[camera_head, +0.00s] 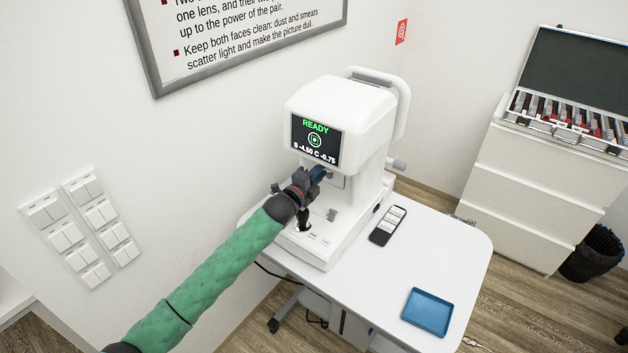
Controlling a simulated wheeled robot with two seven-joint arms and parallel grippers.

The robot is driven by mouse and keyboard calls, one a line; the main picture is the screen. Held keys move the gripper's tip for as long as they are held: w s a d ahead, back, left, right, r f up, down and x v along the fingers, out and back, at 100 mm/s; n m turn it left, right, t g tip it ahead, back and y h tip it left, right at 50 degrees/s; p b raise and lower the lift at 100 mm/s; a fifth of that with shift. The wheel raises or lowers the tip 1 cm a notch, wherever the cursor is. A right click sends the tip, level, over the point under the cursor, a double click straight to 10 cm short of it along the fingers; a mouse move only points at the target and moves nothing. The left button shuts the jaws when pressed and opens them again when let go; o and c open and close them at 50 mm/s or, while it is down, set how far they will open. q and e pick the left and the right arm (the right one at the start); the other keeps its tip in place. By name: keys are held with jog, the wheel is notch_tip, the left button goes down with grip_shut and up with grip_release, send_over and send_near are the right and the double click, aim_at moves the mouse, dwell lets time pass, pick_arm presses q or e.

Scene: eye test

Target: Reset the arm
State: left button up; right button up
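My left arm, in a green sleeve, comes in from the lower left of the head view. Its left gripper (319,173) is at the front of the white eye-test machine (345,105), just below its screen. Whether it touches the machine I cannot tell. The fingers are small and dark against the machine, so their opening does not show. The screen (316,140) reads READY in green, with "S -4.50 C -0.75" below. A dark joystick (304,220) stands on the machine's base, below the gripper. My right gripper is not in view.
The machine stands on a white table (440,250). A dark remote (388,226) and a blue tray (427,311) lie to its right. White drawers (530,180) carry an open lens case (570,125); a black bin (592,253) stands beside them. Wall switches (66,232) are left.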

pick_arm(q)
jog(key=shift+w+d, duration=0.25)
jog(key=shift+w, duration=0.05)
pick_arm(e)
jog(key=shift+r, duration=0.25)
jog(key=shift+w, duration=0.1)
pick_arm(q)
grip_shut()
jog(key=p+v, duration=0.2)
jog(key=v, duration=0.5)
jog(key=shift+s+a+r, duration=0.2)
jog(key=shift+s+r, duration=0.05)
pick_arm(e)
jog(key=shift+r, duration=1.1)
